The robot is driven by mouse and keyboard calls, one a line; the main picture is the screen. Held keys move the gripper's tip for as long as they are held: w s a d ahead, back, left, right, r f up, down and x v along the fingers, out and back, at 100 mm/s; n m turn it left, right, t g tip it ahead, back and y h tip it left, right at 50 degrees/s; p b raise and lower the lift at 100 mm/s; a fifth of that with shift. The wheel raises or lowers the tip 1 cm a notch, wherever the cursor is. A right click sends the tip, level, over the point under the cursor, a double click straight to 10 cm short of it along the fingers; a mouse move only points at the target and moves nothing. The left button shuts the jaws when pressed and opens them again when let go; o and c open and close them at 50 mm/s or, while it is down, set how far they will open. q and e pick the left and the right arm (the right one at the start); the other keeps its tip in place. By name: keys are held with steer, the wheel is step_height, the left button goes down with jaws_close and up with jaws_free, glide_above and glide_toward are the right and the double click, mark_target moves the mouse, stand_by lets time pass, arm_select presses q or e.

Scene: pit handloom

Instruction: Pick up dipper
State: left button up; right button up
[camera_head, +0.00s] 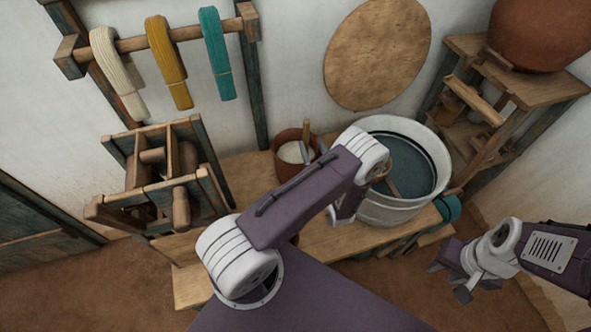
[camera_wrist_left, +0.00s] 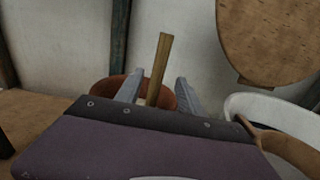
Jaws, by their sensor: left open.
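A wooden handle (camera_head: 306,128) stands up from a small terracotta pot (camera_head: 285,166) with pale contents. A second brown, handle-like piece (camera_head: 391,187) shows in the large white tub (camera_head: 388,213), partly hidden by my left arm. I cannot tell for certain which is the dipper. My left gripper (camera_head: 312,153) is open at the pot. In the left wrist view its fingers stand either side of the upright handle (camera_wrist_left: 158,68), with gaps between. The handle's lower end is hidden. My right gripper (camera_head: 449,281) is open and empty at the lower right, away from the pot.
The pot and tub stand on a wooden bench (camera_head: 237,172). A wooden winding frame (camera_head: 160,175) stands left. Hanks of yarn (camera_head: 168,62) hang behind. A wooden stand (camera_head: 485,110) is at right, and a teal roll (camera_head: 448,208) lies beside the tub.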

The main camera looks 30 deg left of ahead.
arm_select(q)
steer(key=x, duration=0.9)
steer(key=shift+s, duration=0.15)
steer(key=shift+c, duration=0.3)
jaws_close()
